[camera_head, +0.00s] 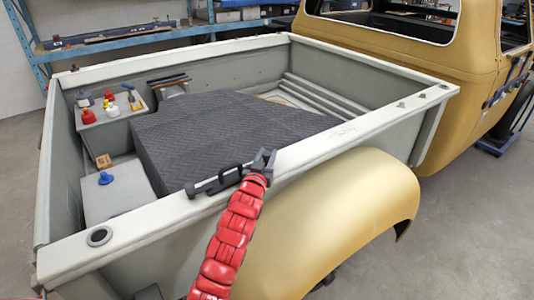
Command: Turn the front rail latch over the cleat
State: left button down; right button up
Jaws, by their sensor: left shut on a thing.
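The front rail (320,150) is the pale near edge of the truck bed. A dark latch (222,180) lies along this rail near its middle, seen small. A dark upright piece at its left end, which looks like the cleat (190,190), stands on the rail; whether the latch lies over it or beside it I cannot tell. My left gripper (262,162), at the end of my red arm, is at the latch's right end and shut on the latch. Its fingers hide part of that end. My right gripper is not in view.
A dark padded block (235,130) fills the bed's middle, just behind the rail. A grey box (115,188) with a blue knob (105,178) and a shelf (112,115) with small bottles stand at the bed's left. The tan fender (340,210) bulges in front of the rail.

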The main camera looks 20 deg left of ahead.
pick_arm(q)
jog(key=c, duration=0.6)
grip_release()
jog(key=shift+s+f+b, duration=0.15)
jog(key=shift+s+b, duration=0.2)
jog(key=shift+s, duration=0.25)
jog(key=s+p, duration=0.1)
jog(key=s, duration=1)
jog(key=s+d+p, duration=0.1)
jog(key=s, duration=0.4)
jog(key=shift+s+p, duration=0.15)
jog(key=shift+p, duration=0.2)
